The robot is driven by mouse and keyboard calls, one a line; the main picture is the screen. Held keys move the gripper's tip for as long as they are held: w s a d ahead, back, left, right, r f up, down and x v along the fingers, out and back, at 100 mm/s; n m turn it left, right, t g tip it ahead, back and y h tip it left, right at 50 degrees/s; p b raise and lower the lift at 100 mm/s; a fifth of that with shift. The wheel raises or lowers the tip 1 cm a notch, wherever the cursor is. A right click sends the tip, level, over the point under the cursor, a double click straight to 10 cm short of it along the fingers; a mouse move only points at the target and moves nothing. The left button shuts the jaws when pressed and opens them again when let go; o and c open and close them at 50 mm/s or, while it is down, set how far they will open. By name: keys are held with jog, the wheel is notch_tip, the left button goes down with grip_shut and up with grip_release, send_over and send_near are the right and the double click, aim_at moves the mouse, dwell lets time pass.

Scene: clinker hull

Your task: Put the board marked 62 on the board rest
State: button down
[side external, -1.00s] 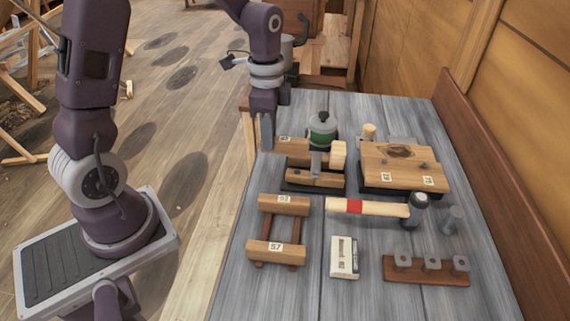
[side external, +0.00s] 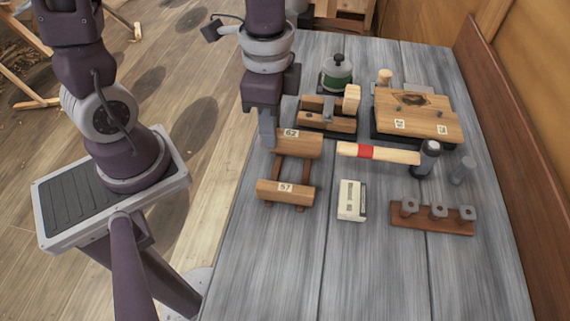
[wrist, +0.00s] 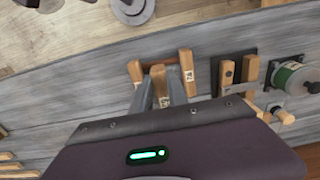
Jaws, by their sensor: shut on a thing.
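My gripper (side external: 268,128) is shut on the board marked 62 (side external: 305,146), a short wooden piece with a white label. In the wrist view the held board (wrist: 160,80) sits between my fingers. The board rest (side external: 281,174) has two reddish-brown rails and bears two boards with a gap between. The near one is marked 57 (side external: 305,193); the far one (wrist: 187,72), labelled, is hidden behind the held board in the side view. In the wrist view the held board is over the gap, between those two. Whether it touches the rails I cannot tell.
Beyond the rest are a wooden block fixture (side external: 340,124) and a green canister (side external: 337,76). A mallet (side external: 390,154) lies to the right. A white box (side external: 351,200) and a peg rack (side external: 430,223) stand nearer. The front of the bench is clear.

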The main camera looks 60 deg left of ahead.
notch_tip(320, 180, down, 8)
jog(key=shift+r, duration=0.1)
jog(key=c, duration=1.3)
grip_release()
notch_tip(320, 180, up, 12)
jog(key=s+a+r+n+t, duration=0.5)
jog(key=s+a+r+n, duration=0.1)
jog(key=s+r+n, duration=0.1)
jog(key=shift+r+n+t, duration=0.3)
jog(key=shift+r+n, duration=0.25)
jog(key=shift+n, duration=0.45)
